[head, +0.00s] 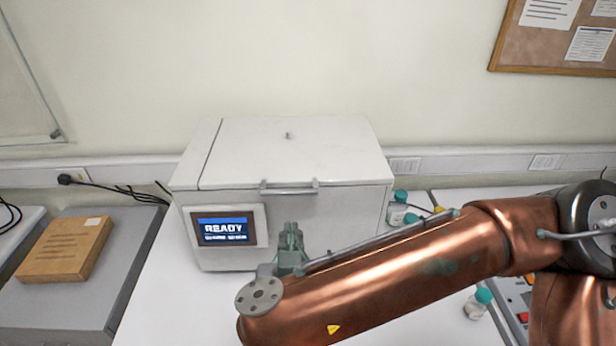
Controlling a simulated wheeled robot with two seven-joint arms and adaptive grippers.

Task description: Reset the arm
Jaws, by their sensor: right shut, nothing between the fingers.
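My right arm reaches in from the right across the front of the bench. My right gripper (291,240) is shut and empty, pointing up in front of the white testing machine (330,225). The machine's lid (290,155) is down, with a handle (289,188) along its front edge. Its screen (225,227) reads READY. Whether the gripper touches the machine's front I cannot tell. My left gripper is not in view.
Bottles with teal caps stand right of the machine (398,208), and another bottle (478,303) stands below my right forearm. A cardboard box (65,250) lies on a grey surface at the left. The white bench top (160,305) is clear at front left.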

